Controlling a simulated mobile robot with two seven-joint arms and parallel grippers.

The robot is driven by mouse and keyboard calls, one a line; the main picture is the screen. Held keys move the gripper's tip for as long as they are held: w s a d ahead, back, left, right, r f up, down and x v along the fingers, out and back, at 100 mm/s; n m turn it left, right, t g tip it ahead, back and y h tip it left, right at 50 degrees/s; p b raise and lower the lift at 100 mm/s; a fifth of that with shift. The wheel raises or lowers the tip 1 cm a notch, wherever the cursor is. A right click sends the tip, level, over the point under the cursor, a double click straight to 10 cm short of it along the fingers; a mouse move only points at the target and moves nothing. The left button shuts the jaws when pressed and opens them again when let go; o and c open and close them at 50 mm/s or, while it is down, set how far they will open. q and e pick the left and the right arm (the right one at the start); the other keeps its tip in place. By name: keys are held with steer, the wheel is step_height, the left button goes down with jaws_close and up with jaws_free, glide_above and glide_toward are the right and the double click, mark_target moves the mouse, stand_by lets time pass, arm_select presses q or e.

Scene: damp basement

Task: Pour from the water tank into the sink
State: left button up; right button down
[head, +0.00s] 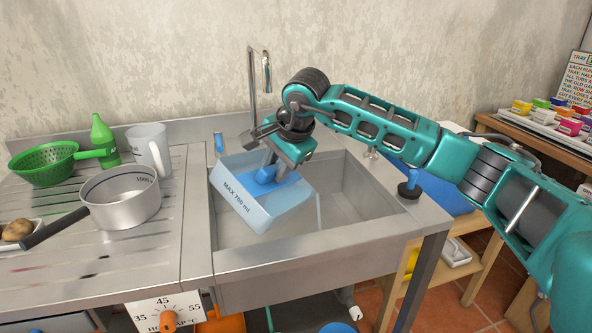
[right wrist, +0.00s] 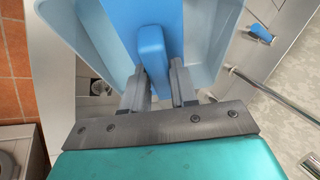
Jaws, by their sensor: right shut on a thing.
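The water tank (head: 248,200) is a pale blue, see-through box marked "MAX 700 ml". It hangs tilted over the left part of the steel sink (head: 352,220). My right gripper (head: 272,165) is shut on the tank's blue handle from above. In the right wrist view the fingers (right wrist: 158,88) sit on both sides of that handle, with the tank walls around. A thin pale stream (head: 319,210) shows at the tank's right corner, above the basin. The water level inside the tank is hard to make out. My left gripper is not in view.
The tap (head: 252,85) rises behind the sink. On the drainboard left of the sink stand a saucepan (head: 122,200), a white jug (head: 150,150), a green colander (head: 43,165) and a green bottle (head: 103,140).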

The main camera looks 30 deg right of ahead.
steer(key=shift+s+d+f+y+b, duration=0.15)
steer(key=shift+d+y+b, duration=0.15)
steer(key=shift+b, duration=0.3)
steer(key=shift+s+f+b, duration=0.1)
steer(key=shift+f+b, duration=0.05)
steer(key=shift+b, duration=0.25)
steer(key=shift+s+d+t+b, duration=0.1)
steer(key=shift+d+t+b, duration=0.1)
steer(key=shift+t+b, duration=0.15)
steer(key=shift+s+y+b, duration=0.1)
steer(key=shift+y+b, duration=0.2)
steer(key=shift+d+b, duration=0.2)
steer(key=shift+b, duration=0.3)
steer(key=shift+s+d+m+t+y+b, duration=0.25)
steer(key=shift+t+y+b, duration=0.25)
steer(key=shift+b, duration=0.4)
